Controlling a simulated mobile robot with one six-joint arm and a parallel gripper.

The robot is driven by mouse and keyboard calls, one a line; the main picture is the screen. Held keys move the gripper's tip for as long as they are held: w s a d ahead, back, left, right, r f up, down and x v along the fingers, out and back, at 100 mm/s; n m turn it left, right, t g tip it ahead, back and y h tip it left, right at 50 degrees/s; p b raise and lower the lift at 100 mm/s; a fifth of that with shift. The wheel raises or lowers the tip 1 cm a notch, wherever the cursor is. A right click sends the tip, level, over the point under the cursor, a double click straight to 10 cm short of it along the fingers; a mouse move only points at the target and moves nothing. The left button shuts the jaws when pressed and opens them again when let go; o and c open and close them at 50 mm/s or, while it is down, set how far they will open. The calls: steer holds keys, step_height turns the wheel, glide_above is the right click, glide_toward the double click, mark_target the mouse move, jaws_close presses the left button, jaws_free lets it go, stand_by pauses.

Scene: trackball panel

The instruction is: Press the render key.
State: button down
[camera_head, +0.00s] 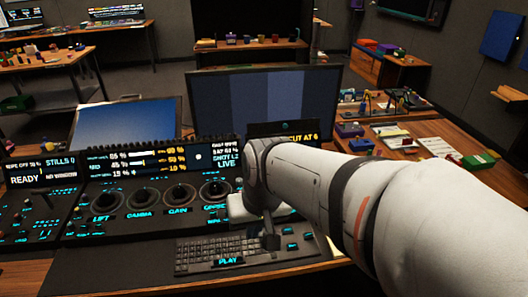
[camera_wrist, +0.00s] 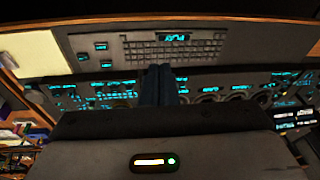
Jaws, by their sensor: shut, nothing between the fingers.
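The keyboard (camera_head: 215,252) lies on the front of the panel. It has a wide lit PLAY key (camera_head: 228,262) at its front edge, and the same key shows upside down in the wrist view (camera_wrist: 173,37). Small lit keys (camera_head: 292,246) sit at the keyboard's right, and they show at the left in the wrist view (camera_wrist: 101,46). Their labels are too small to read, so I cannot tell which is the render key. My gripper (camera_head: 270,242) is over the right part of the keyboard. Its fingers (camera_wrist: 158,72) are together and empty; contact with the keys cannot be told.
Behind the keyboard is a row of knobs (camera_head: 179,195) labelled lift, gamma and gain. A lit display strip (camera_head: 130,160) and a large monitor (camera_head: 262,95) stand further back.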

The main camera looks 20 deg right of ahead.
steer(key=w+d+f+m+t+y, duration=0.35)
steer(key=w+d+m, duration=0.65)
steer(key=w+m, duration=0.35)
steer(key=w+d+f+m+t+h, duration=0.1)
steer(key=d+f+m+h, duration=0.1)
steer(key=d+m, duration=0.4)
steer(key=w+d+f+m+t+h+b, duration=0.1)
steer(key=d+m, duration=0.5)
steer(key=d, duration=0.9)
step_height(320, 180, down, 2)
steer(key=shift+w+f+t+h, duration=0.2)
steer(key=shift+w+t+h, duration=0.5)
steer(key=shift+h, duration=0.15)
steer(key=shift+a, duration=0.1)
step_height(320, 180, down, 8)
steer(key=b, duration=0.7)
steer(key=shift+f, duration=0.15)
steer(key=shift+f+b, duration=0.25)
steer(key=shift+b, duration=0.05)
steer(key=shift+f, duration=0.15)
